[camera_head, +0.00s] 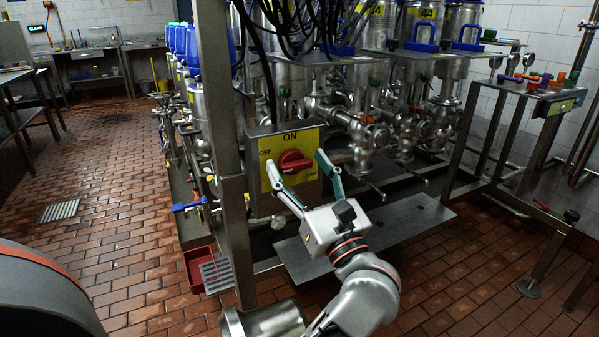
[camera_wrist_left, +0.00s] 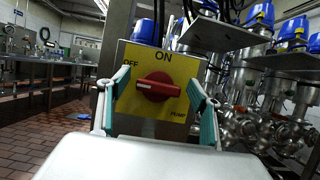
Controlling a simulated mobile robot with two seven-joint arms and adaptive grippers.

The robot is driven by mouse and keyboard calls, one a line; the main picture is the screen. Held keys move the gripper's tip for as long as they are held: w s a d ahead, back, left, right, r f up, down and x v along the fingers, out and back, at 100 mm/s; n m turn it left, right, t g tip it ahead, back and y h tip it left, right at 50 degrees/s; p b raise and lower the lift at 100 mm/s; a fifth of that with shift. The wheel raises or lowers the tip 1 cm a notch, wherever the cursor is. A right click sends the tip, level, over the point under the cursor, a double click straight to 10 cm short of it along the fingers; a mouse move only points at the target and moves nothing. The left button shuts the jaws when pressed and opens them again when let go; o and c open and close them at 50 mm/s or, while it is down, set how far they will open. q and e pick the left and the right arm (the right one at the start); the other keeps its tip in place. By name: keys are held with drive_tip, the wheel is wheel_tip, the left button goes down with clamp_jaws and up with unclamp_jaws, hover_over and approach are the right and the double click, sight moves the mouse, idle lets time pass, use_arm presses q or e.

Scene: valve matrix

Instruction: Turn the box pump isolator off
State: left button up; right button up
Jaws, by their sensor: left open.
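The pump isolator is a grey box (camera_head: 256,133) with a yellow plate (camera_head: 312,141) on a steel post. ON is at the plate's top, OFF at its upper left, and PUMP at its lower right. Its red rotary knob (camera_head: 293,161) sits mid-plate. In the wrist view the knob's handle (camera_wrist_left: 158,87) lies nearly level, across the plate. My left gripper (camera_head: 295,163) is open in front of the box, with one green finger on each side of the knob. The wrist view shows gaps between fingers (camera_wrist_left: 158,80) and knob. My right gripper is not in view.
The steel post (camera_head: 234,200) stands just left of the box. Dense pipework and valves (camera_head: 375,130) fill the space behind it. A red tray (camera_head: 197,265) is low at the left. A steel table (camera_head: 520,90) stands at the right. Open tiled floor (camera_head: 110,220) lies left.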

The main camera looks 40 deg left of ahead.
use_arm(q)
wheel_tip(320, 180, up, 9)
idle(0.3)
idle(0.5)
